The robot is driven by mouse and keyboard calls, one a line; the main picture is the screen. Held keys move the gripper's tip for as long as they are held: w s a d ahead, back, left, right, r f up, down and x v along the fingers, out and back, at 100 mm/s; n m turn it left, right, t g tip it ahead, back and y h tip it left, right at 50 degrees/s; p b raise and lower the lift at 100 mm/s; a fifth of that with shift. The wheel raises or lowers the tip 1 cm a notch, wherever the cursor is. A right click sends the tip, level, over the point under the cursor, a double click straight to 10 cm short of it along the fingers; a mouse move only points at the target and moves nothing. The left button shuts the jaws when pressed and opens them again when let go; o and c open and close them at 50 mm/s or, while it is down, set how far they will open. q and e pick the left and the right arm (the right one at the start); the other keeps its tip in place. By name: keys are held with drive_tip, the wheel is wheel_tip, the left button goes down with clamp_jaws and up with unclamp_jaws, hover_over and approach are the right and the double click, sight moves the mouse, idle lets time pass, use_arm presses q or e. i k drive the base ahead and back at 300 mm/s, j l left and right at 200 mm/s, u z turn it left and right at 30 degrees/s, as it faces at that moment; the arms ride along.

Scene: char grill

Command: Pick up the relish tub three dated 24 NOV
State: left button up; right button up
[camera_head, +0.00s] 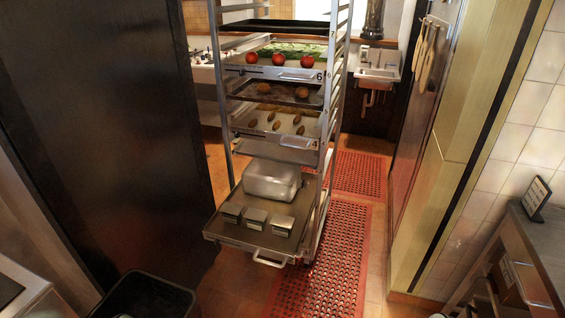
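Three small square tubs stand in a row on the pulled-out lower tray (222,236) of a tall metal rack: a left tub (232,213), a middle tub (256,218) and a right tub (282,226). They look dark-sided with pale tops. Any labels or dates are too small to read, so I cannot tell which tub is dated 24 NOV. A larger silver container (271,181) sits right behind them on the same tray. Neither of my grippers is in view.
The rack (331,130) holds higher trays with tomatoes (306,59) and other food. A dark panel (110,130) stands left, a dark bin (147,296) at bottom left. Red perforated mats (340,250) cover the floor right of the rack. A counter (540,235) stands far right.

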sight(281, 226)
drive_tip(key=i+l+u, duration=0.15)
drive_tip(key=u, duration=0.45)
drive_tip(key=i+l+u, duration=0.15)
drive_tip(key=l, duration=0.2)
drive_tip(key=i+l+u, duration=0.2)
drive_tip(key=l+u, duration=0.15)
drive_tip(key=l, duration=0.3)
drive_tip(key=i+l, duration=0.1)
drive_tip(key=l, duration=0.25)
drive_tip(key=i+l+u, duration=0.1)
drive_tip(key=l, duration=0.3)
drive_tip(key=i+l, duration=0.15)
drive_tip(key=l, duration=0.2)
